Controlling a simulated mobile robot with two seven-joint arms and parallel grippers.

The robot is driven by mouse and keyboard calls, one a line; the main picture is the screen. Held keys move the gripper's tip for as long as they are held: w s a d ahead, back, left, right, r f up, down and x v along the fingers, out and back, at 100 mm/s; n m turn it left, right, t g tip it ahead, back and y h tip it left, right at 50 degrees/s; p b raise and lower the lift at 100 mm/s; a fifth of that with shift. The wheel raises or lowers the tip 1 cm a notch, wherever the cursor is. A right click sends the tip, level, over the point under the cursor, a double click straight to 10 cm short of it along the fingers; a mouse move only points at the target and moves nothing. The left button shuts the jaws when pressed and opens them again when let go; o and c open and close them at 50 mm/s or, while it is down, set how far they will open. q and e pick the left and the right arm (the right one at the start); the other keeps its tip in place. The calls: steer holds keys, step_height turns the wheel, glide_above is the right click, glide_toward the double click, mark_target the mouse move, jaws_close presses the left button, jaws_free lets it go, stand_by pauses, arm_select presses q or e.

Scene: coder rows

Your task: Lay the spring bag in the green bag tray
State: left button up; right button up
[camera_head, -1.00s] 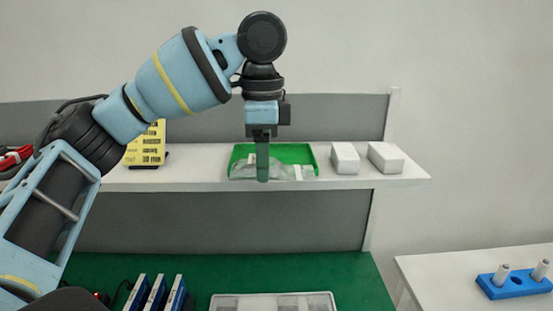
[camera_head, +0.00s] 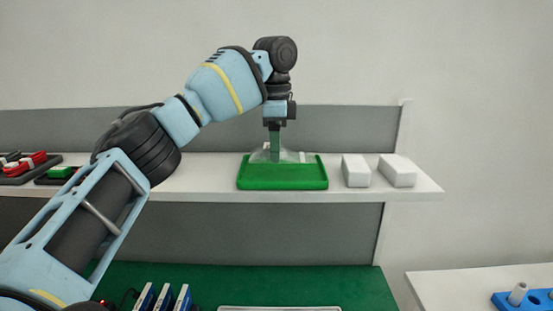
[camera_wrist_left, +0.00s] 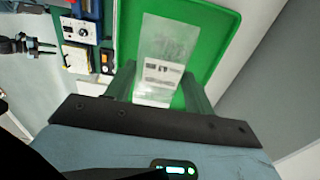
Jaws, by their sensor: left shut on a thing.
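The spring bag (camera_wrist_left: 168,50) is a clear, flat bag with a white label. My left gripper (camera_head: 274,158) is shut on it, and its fingers also show on either side of the bag in the wrist view (camera_wrist_left: 158,88). In the head view the clear bag (camera_head: 298,156) shows faintly around the fingertips, at the far part of the green bag tray (camera_head: 282,184). The tray's green floor (camera_wrist_left: 206,48) lies behind the bag in the wrist view. I cannot tell whether the bag touches it.
The tray stands on a white shelf (camera_head: 210,184) before a grey panel. Two white boxes (camera_head: 356,171) (camera_head: 398,170) stand just right of it. Dark trays with red and green items (camera_head: 36,163) are at the shelf's left. A blue holder (camera_head: 520,301) is at the lower right.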

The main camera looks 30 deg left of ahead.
arm_select(q)
steer(key=shift+w+a+f, duration=0.25)
steer(key=shift+w+a, duration=0.05)
steer(key=shift+w, duration=0.3)
steer(key=shift+f, duration=0.1)
step_height(320, 180, down, 2)
steer(key=shift+s+f, duration=0.1)
steer(key=shift+f, duration=0.5)
arm_select(e)
steer(key=shift+s+a+f, duration=0.15)
steer(key=shift+f, duration=0.1)
arm_select(q)
steer(key=o, duration=1.1)
steer(key=shift+f, duration=0.15)
